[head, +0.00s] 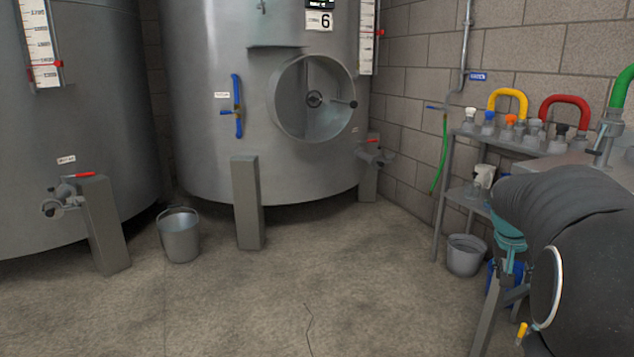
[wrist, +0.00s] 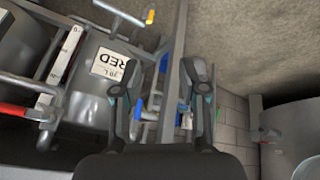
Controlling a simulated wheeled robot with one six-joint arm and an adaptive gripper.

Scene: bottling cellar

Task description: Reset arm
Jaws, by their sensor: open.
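My gripper (wrist: 158,78) is open, its two dark fingers spread apart in the wrist view with nothing held between them. Beyond the fingers are blue, white and yellow items and metal rails, small and partly hidden. In the head view my dark arm fills the lower right corner and covers part of the shelf area. Teal parts (head: 510,240) show beside the arm there, but the fingertips are not clear.
Two steel tanks (head: 200,110) stand at the left and centre. One bucket (head: 180,238) is between them; another bucket (head: 466,256) is by the shelf (head: 500,139) with bottles. The middle floor is clear.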

